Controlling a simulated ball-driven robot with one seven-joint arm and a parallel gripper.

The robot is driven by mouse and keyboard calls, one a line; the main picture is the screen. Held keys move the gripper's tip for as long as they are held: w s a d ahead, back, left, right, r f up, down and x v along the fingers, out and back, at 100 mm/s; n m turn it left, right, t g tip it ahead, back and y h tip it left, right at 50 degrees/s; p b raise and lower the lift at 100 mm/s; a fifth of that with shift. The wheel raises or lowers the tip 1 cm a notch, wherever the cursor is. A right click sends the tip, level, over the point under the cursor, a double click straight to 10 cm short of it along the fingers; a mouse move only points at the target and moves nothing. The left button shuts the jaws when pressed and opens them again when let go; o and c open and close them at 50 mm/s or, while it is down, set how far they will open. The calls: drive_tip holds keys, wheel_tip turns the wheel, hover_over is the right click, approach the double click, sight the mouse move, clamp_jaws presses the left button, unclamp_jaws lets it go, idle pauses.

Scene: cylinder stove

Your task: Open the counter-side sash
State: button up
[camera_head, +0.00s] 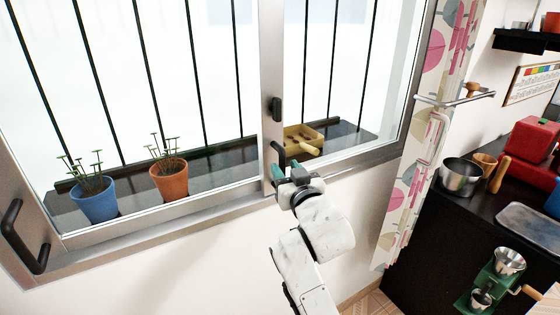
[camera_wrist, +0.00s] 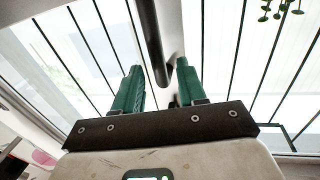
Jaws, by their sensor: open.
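The counter-side sash (camera_head: 358,160) is the right part of the window, nearest the counter, and looks closed. Its black bar handle (camera_head: 279,154) stands on the upright at the middle of the window. My gripper (camera_head: 287,172) is at the lower part of this handle, with its green fingers open. In the wrist view, the dark handle (camera_wrist: 150,38) runs down between the spread fingertips of my gripper (camera_wrist: 158,75). I cannot tell whether a finger touches it. My wrist hides the lower frame there.
A black fitting (camera_head: 277,109) sits above the handle. Another black handle (camera_head: 26,237) is at the far left. Behind the glass are a blue pot (camera_head: 95,203), an orange pot (camera_head: 170,181) and a yellow tray (camera_head: 302,141). A patterned curtain (camera_head: 405,200) and a dark counter (camera_head: 425,245) stand right.

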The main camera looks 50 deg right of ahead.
sight(284, 165)
drive_tip(key=shift+x, duration=1.95)
drive_tip(key=shift+s, duration=0.1)
drive_tip(key=shift+c, duration=0.2)
clamp_jaws()
